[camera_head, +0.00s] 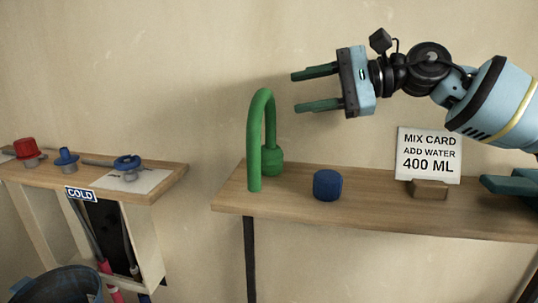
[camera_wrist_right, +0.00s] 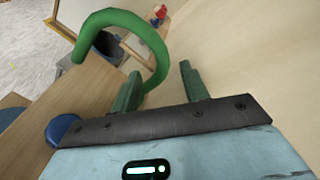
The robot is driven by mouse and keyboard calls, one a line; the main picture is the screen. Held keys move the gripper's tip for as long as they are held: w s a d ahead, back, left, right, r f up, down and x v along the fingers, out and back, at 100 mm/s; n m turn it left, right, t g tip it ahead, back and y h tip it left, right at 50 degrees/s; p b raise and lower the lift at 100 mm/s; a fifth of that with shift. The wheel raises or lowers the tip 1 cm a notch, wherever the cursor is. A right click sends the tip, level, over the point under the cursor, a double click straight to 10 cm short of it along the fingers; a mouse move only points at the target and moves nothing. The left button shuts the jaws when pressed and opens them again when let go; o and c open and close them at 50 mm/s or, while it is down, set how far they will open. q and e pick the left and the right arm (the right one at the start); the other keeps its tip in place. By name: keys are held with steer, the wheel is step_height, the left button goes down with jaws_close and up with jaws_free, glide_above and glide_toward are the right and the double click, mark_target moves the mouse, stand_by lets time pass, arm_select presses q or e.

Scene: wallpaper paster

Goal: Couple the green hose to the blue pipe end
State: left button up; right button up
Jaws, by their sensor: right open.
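The green hose (camera_head: 260,125) stands on the right shelf as an upright arch, one leg ending in a thicker green collar (camera_head: 267,160). My right gripper (camera_head: 318,88) is open and empty, above and right of the hose, fingers pointing left. In the right wrist view, the hose (camera_wrist_right: 150,28) curves beyond the open fingers (camera_wrist_right: 155,78).
A blue cylinder (camera_head: 327,185) and a mix card (camera_head: 431,155) stand on the right shelf (camera_head: 380,212). A gap separates the shelves. A dark bucket (camera_head: 58,287) is below left.

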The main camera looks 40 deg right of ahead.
mark_target(269, 96)
steer(key=shift+x, duration=1.15)
steer(key=shift+w, duration=0.15)
steer(key=shift+x, duration=2.5)
steer(key=shift+d, duration=0.15)
jaws_close()
steer(key=shift+r, duration=0.1)
